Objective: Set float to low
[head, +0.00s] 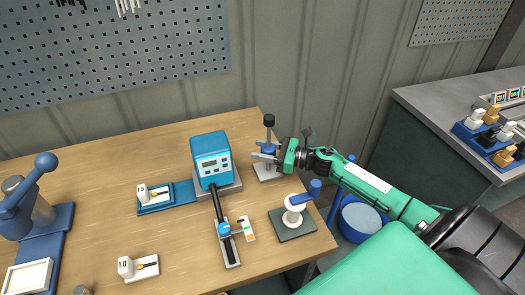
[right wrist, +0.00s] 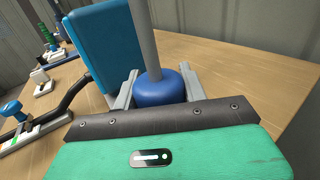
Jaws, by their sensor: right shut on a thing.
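The float is a blue rounded collar (head: 268,149) around an upright grey rod with a black knob (head: 269,120) on top. The rod stands on a light grey base plate (head: 267,174) near the back right of the wooden table. My right gripper (head: 263,152) reaches in from the right and is shut on the float. In the right wrist view the float (right wrist: 160,92) sits between the two grey fingers, with the grey rod (right wrist: 143,38) passing through it. The gripper partly hides the rod below the float. My left gripper is not in view.
A blue dosing unit (head: 210,158) stands just left of the float stand. A white post with a blue lever (head: 296,208) stands in front of it. A grey slide with a blue knob (head: 228,243) is at the front. A blue bucket (head: 362,218) is beside the table.

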